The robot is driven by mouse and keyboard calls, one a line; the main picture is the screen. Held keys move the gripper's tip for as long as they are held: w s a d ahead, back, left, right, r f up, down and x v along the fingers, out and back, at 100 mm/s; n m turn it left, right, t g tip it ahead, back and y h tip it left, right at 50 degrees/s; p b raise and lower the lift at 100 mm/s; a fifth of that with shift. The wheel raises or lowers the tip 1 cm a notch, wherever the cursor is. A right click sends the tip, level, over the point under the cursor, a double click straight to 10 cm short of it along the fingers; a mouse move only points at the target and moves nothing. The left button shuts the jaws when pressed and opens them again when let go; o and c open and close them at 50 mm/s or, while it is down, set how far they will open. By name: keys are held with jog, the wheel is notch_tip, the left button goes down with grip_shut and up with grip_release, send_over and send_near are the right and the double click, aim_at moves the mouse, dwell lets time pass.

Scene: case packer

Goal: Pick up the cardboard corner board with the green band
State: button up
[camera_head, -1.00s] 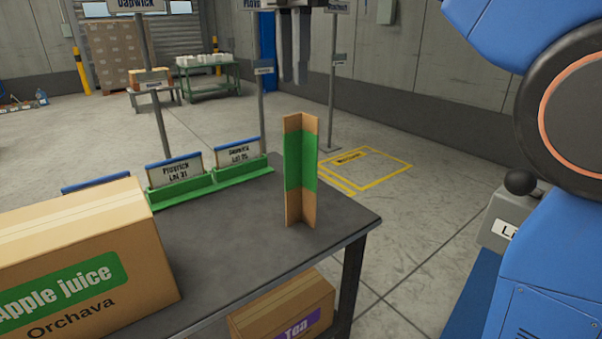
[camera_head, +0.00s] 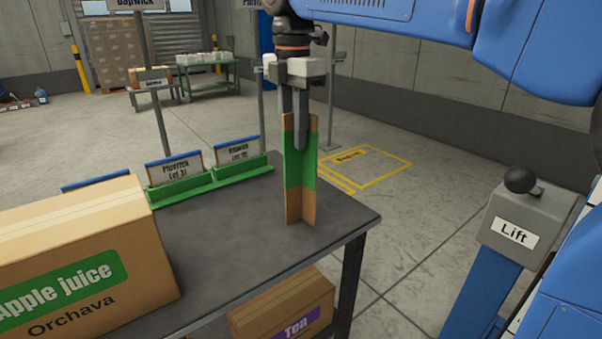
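The cardboard corner board (camera_head: 294,206) with the green band stands upright on the dark table (camera_head: 236,245), near its right end. My gripper (camera_head: 294,132) points straight down at the top of the board. One finger shows in front of the board, reaching down to the green band. The other finger passes behind the board's top edge and its tip is hidden. A gap shows between the fingers above the board, so the gripper looks open around one wall of it.
A large apple juice carton (camera_head: 75,255) stands at the left of the table. Green holders with label cards (camera_head: 215,180) line the back edge. A tea carton (camera_head: 285,308) sits below the tabletop. A grey lift control box (camera_head: 522,225) stands at the right.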

jog(key=shift+s+f, duration=0.1)
jog(key=shift+f, duration=1.55)
grip_shut()
jog(key=shift+r, duration=0.1)
